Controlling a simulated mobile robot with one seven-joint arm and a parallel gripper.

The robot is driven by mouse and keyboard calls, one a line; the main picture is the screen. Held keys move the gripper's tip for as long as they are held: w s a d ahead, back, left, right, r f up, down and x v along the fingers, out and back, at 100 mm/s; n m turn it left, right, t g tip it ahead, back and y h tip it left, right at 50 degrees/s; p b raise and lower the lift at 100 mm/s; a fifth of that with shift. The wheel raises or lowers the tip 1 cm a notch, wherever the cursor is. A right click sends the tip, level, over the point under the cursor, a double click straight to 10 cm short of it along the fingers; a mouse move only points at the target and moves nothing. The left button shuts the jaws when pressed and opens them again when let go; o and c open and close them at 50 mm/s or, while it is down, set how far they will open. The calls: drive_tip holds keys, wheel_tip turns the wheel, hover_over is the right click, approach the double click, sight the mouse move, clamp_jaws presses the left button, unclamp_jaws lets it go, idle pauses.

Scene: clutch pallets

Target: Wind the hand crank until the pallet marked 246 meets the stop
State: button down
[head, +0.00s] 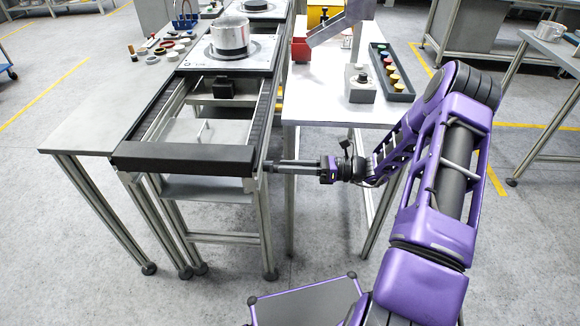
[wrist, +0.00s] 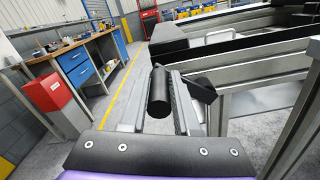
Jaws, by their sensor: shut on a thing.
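A pale square pallet (head: 200,63) lies on the conveyor (head: 260,122), with a metal pot (head: 230,36) on it. Another pallet sits farther back on the same line. I cannot read a number on either. A black bar (head: 185,157) spans the conveyor's near end; I cannot tell whether it is the stop. My gripper (head: 272,167) reaches the right side of this near end. In the wrist view it is shut on the black cylindrical crank handle (wrist: 158,92). The rest of the crank is mostly hidden in the head view.
A white table (head: 318,105) at the right holds a grey box with a knob (head: 360,84), a dark tray (head: 402,92) of coloured knobs and a red bin (head: 300,50). A grey side table (head: 95,125) stands left, with small parts at its back. The conveyor is bare between pallet and bar.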

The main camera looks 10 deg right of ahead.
drive_tip(key=shift+w+d, duration=0.15)
drive_tip(key=shift+w, duration=0.05)
drive_tip(key=c, duration=0.7)
unclamp_jaws()
drive_tip(key=shift+f, duration=0.2)
drive_tip(key=shift+o, duration=0.2)
drive_tip(key=shift+s, duration=0.1)
drive_tip(key=b+v, duration=0.1)
drive_tip(key=v, duration=1.6)
drive_tip(key=shift+d+r, duration=0.15)
